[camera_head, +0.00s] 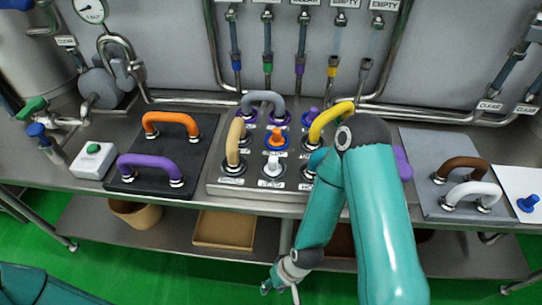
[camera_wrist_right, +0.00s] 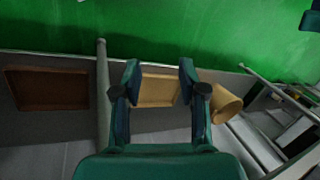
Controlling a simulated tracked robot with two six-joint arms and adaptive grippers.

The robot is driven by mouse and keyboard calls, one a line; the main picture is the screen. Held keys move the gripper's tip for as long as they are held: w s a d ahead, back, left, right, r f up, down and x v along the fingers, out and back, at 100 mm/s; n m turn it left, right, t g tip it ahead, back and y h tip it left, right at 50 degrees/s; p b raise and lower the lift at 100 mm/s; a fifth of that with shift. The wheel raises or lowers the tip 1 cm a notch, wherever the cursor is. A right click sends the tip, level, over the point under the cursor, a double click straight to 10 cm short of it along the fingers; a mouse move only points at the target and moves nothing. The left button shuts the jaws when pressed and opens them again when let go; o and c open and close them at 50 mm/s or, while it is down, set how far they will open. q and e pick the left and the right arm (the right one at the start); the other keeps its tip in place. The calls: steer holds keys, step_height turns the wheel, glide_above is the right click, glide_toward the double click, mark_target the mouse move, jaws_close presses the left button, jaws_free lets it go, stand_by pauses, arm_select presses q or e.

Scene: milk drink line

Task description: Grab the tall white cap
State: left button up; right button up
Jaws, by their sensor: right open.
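A white cap (camera_head: 272,165) stands on the port panel (camera_head: 218,187), in the front middle among coloured caps and hose loops. I take it to be the tall white cap; its height is hard to judge from above. My right gripper (camera_head: 281,291) is low in front of the bench, below the panel's level and apart from the cap. In the right wrist view my right gripper (camera_wrist_right: 160,72) is open with nothing between its fingers, and the cap does not show. My left gripper is not in view; only a teal arm part shows at lower left.
A tan tray (camera_head: 224,230) and a tan pot (camera_head: 135,214) are on the lower shelf. A yellow hose loop (camera_head: 328,119) and a tan one (camera_head: 234,141) flank the cap. My right arm covers the panel's right part.

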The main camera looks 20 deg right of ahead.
steer(key=shift+w+a, duration=0.15)
steer(key=shift+w, duration=0.05)
steer(key=shift+o, duration=0.3)
